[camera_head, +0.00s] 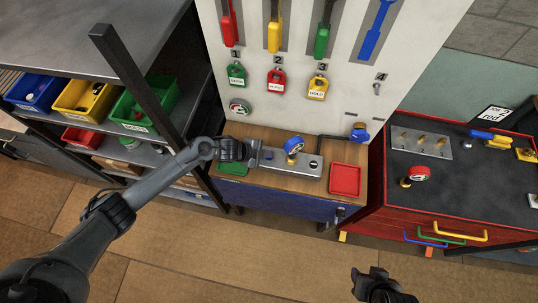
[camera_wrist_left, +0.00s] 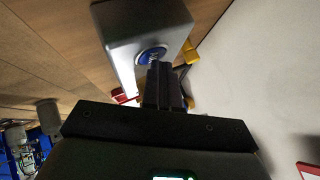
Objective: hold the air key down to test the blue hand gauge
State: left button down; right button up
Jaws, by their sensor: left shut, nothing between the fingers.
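The grey test block (camera_head: 300,168) lies on the wooden bench top. The blue hand gauge (camera_head: 293,146) stands upright on it, its dial too small to read. My left gripper (camera_head: 257,153) is at the block's left end, shut and empty. In the left wrist view its closed fingers (camera_wrist_left: 160,72) point at a round blue key (camera_wrist_left: 151,55) on the grey block (camera_wrist_left: 148,25). The tips overlap the key's near edge; I cannot tell whether it is pressed. My right gripper (camera_head: 374,282) is low in the head view, away from the bench; its fingers are unclear.
A green tray (camera_head: 233,169) lies left of the block, partly under my left gripper, and a red tray (camera_head: 345,179) lies right. A blue valve (camera_head: 359,134) is behind. A red cabinet (camera_head: 440,195) carries a red gauge (camera_head: 418,174). A shelf post (camera_head: 135,75) stands left.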

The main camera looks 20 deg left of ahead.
dwell(0.4)
pick_arm(q)
jog(key=shift+r, duration=0.1)
dwell(0.3)
jog(key=shift+r+p, duration=0.7)
jog(key=shift+p, duration=0.1)
notch_tip(320, 180, up, 5)
jog(key=p, duration=0.4)
dwell(0.4)
